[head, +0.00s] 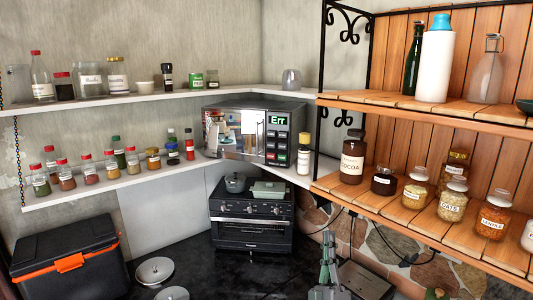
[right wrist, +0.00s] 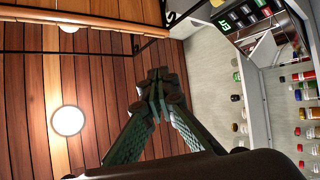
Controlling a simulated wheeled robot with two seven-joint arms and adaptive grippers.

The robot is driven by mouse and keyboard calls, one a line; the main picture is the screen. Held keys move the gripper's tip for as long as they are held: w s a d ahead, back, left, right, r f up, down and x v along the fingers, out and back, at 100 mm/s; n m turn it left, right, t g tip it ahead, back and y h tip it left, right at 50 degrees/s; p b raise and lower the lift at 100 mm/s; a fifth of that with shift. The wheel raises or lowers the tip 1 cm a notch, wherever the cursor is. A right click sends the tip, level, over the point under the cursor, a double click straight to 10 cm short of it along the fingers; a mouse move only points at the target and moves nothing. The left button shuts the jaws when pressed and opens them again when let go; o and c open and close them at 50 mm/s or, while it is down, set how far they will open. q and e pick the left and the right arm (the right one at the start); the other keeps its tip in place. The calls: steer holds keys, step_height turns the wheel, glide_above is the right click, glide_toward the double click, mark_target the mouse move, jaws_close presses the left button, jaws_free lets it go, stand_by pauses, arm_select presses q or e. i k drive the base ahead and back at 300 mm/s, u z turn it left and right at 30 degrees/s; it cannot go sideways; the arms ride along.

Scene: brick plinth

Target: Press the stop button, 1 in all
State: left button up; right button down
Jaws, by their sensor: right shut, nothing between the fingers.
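A microwave (head: 250,132) stands on the corner shelf. The key labels are too small to read, so I cannot tell which is the stop button. The display also shows, turned sideways, at the upper right of the right wrist view (right wrist: 223,23). My right gripper (head: 328,243) is low in front, below and to the right of the microwave, apart from it. Its fingertips meet in the right wrist view (right wrist: 160,85), empty. My left gripper is out of view.
Wooden shelves (head: 425,115) with jars jut out at the right. Spice shelves (head: 95,187) run along the left. A toaster oven (head: 252,222) stands below the microwave.

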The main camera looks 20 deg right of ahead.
mark_target(271, 155)
steer(key=i, duration=1.7)
